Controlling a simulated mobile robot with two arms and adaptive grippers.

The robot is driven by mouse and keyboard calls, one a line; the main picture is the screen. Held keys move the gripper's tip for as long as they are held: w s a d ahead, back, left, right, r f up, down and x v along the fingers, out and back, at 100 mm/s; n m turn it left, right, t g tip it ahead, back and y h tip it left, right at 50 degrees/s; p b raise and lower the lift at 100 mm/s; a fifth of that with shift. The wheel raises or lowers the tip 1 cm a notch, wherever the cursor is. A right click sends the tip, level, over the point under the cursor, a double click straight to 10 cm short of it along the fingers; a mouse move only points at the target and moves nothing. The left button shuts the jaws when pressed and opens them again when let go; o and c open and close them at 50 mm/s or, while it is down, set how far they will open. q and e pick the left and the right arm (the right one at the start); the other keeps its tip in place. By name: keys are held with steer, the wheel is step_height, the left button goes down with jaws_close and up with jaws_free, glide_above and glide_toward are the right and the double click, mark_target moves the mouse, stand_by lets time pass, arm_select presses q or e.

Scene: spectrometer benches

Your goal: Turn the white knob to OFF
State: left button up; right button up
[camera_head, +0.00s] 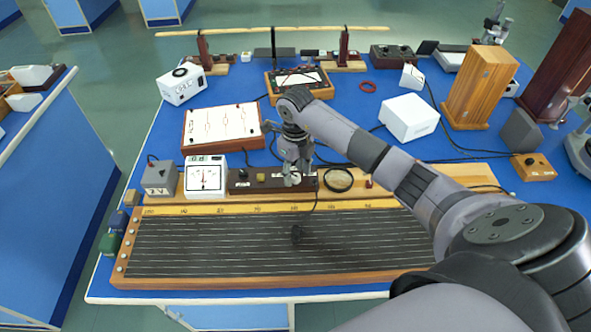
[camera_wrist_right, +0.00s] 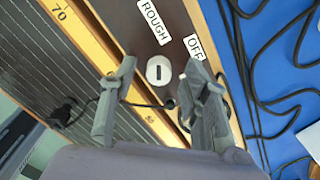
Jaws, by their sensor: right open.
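The white knob (camera_wrist_right: 159,70) shows in the right wrist view as a round white disc with a dark slot, set on a dark brown panel (camera_wrist_right: 135,28). A label reading ROUGH (camera_wrist_right: 153,20) and a label reading OFF (camera_wrist_right: 194,46) are beside it. My right gripper (camera_wrist_right: 162,64) is open, with one finger on each side of the knob. I cannot tell whether the fingers touch it. In the head view my right gripper (camera_head: 294,178) points down over the right part of the dark brown box (camera_head: 240,187) and mostly hides the knob. My left gripper is not in view.
A long wooden board with wires (camera_head: 210,240) lies in front of the box. A white meter (camera_head: 205,177) stands left of it, and a black ring (camera_head: 338,180) lies right. A white-topped board (camera_head: 222,125) is behind. Black cables run across the blue table.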

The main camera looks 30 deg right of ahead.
steer(key=shift+f, duration=0.2)
jaws_close()
stand_by(0.5)
